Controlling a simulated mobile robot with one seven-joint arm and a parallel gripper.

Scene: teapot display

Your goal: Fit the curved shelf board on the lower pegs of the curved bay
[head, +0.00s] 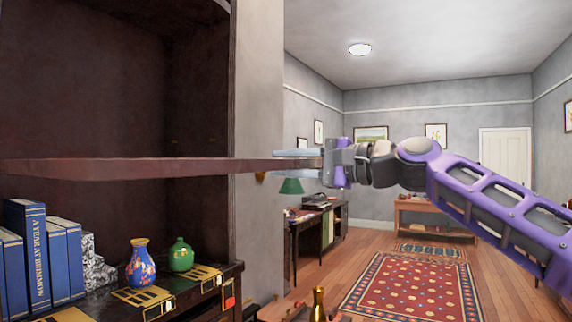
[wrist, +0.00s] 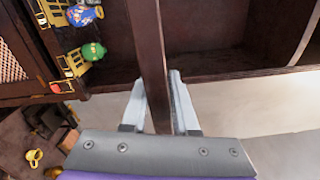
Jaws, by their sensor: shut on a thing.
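The curved shelf board (head: 130,171) is dark reddish brown and held level, edge-on, in the head view. It reaches left across the front of the dark curved bay (head: 95,75), above the books and vases. My gripper (head: 297,161) is shut on the board's right end, in front of the grey wall. In the wrist view the board (wrist: 150,50) runs up from between the fingertips (wrist: 158,100), with one finger on each side.
Blue books (head: 30,255), a blue patterned vase (head: 140,264) and a green vase (head: 180,255) stand on the surface below the board. A gold bottle (head: 318,305) stands low in front. A desk with a green lamp (head: 291,187) is further back. The rug area (head: 415,290) is clear.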

